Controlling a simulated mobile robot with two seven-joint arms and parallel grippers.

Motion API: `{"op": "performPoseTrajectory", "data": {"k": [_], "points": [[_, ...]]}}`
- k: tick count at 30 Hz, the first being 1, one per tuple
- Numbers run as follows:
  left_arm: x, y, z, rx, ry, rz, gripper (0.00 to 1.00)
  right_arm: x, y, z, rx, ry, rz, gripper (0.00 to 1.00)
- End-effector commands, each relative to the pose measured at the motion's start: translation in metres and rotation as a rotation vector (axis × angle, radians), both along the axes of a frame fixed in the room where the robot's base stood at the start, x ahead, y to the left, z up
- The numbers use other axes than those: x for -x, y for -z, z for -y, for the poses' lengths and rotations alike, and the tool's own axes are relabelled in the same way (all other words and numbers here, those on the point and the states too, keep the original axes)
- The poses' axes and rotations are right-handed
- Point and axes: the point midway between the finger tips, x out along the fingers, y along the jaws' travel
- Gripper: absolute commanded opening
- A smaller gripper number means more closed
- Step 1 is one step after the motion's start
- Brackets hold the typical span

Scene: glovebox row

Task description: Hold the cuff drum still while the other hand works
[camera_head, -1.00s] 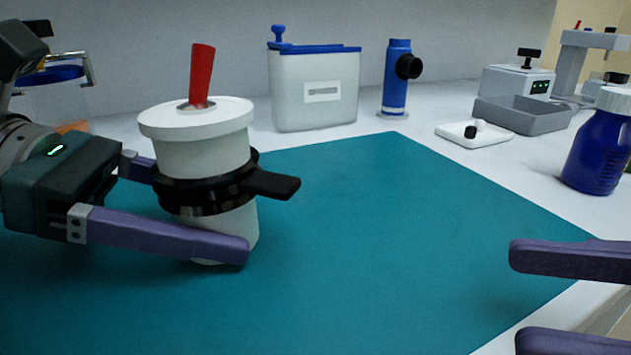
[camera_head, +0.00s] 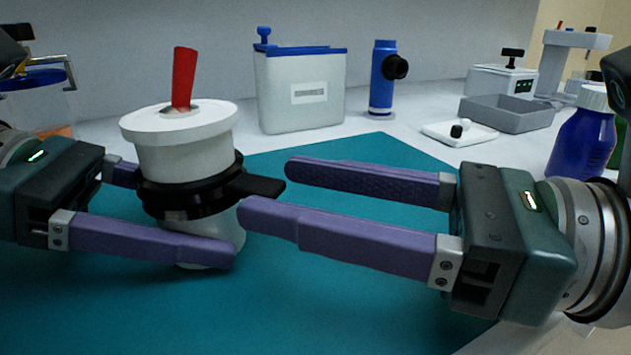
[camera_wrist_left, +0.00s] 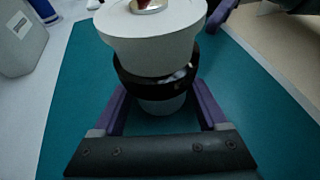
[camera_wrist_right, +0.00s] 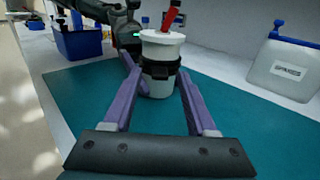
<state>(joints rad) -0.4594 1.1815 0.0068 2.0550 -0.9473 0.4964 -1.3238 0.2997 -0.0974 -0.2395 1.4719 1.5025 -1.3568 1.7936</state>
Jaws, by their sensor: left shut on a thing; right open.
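The cuff drum (camera_head: 182,150) is a white cylinder with a wide flat top, a red handle (camera_head: 184,78) leaning up from it and a black ring (camera_head: 190,197) with a lever (camera_head: 257,186) pointing right. It stands upright on the teal mat (camera_head: 330,310). My left gripper (camera_head: 180,215) is shut on the drum's lower body, one finger on each side, as the left wrist view (camera_wrist_left: 160,104) also shows. My right gripper (camera_head: 262,192) is open and empty, its fingertips just right of the drum by the lever. In the right wrist view the drum (camera_wrist_right: 160,62) stands beyond the open fingers.
Behind the mat stand a white container with a blue lid (camera_head: 300,90), a blue cylinder with a black knob (camera_head: 384,78), a small white tray (camera_head: 458,134) and a grey bin (camera_head: 508,113). A blue bottle (camera_head: 582,145) is at the right. The mat's front is clear.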

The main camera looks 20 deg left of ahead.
Motion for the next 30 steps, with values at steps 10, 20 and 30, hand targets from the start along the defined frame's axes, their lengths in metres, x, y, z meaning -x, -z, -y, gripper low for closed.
{"op": "performPoseTrajectory", "data": {"k": [10, 20, 30], "points": [[-0.0002, -0.0004, 0.0001, 0.001, 0.0, 0.001, 0.12, 0.0002, -0.0004, -0.0084, 0.0, 0.001, 0.001, 0.57], [-0.0002, -0.0004, 0.0001, 0.001, 0.0, 0.001, 0.12, 0.0003, -0.0004, -0.008, 0.0, 0.0, 0.001, 0.25], [-0.0003, -0.0004, 0.0, 0.001, 0.0, 0.001, 0.12, 0.0003, -0.0003, -0.0079, 0.0, 0.0, 0.001, 0.0]]}}
